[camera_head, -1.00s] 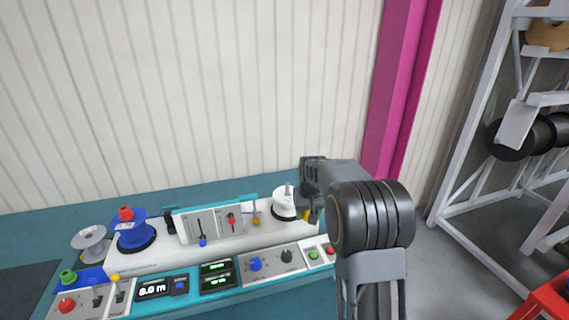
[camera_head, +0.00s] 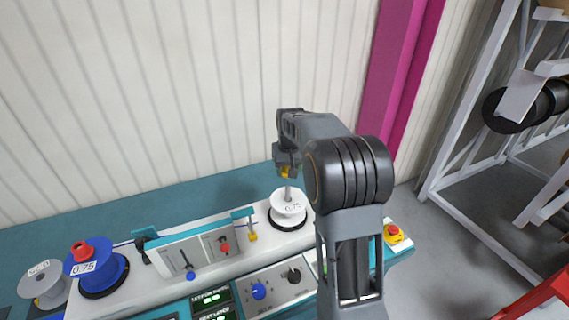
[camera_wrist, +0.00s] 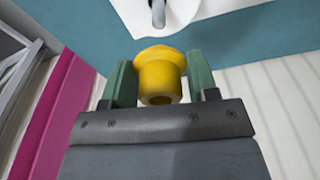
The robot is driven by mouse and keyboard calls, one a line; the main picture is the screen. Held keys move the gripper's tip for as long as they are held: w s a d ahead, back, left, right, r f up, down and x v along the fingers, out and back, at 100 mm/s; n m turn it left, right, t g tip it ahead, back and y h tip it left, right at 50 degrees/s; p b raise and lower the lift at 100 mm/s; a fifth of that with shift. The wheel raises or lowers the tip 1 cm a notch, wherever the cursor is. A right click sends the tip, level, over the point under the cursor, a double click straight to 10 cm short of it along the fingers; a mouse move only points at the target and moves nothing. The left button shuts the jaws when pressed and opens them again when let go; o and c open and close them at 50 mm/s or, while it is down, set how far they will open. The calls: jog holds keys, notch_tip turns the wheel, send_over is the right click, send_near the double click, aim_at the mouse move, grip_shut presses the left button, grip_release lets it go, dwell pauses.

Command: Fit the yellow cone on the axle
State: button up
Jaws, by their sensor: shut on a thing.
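My gripper (camera_wrist: 160,85) is shut on the yellow cone (camera_wrist: 160,66), which sits between its two green fingers in the wrist view. In the head view the yellow cone (camera_head: 286,171) shows small under my gripper (camera_head: 286,160). The axle (camera_head: 288,192) is a grey upright rod rising from the white reel (camera_head: 288,208). The cone is just above the axle's top in the head view; I cannot tell if they touch. In the wrist view the axle (camera_wrist: 158,14) appears beyond the cone, apart from it in the picture.
A blue reel with a red cone (camera_head: 95,268) and a grey reel (camera_head: 44,284) stand at the left. A control box (camera_head: 195,258) with levers and a yellow-tipped guide (camera_head: 251,232) are left of the white reel. A red emergency button (camera_head: 393,233) is at the right.

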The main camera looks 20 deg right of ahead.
aim_at(288, 188)
jog(key=shift+f+b, duration=1.65)
jog(key=shift+f, duration=0.45)
jog(key=shift+s+a+f, duration=0.1)
jog(key=shift+s, duration=0.1)
jog(key=shift+f, duration=0.25)
jog(key=shift+f+b, duration=0.4)
jog(key=shift+b, duration=0.1)
jog(key=shift+f, duration=0.3)
jog(key=shift+f+b, duration=1.3)
jog(key=shift+f, duration=0.35)
jog(key=shift+f+b, duration=0.35)
jog(key=shift+f, duration=0.2)
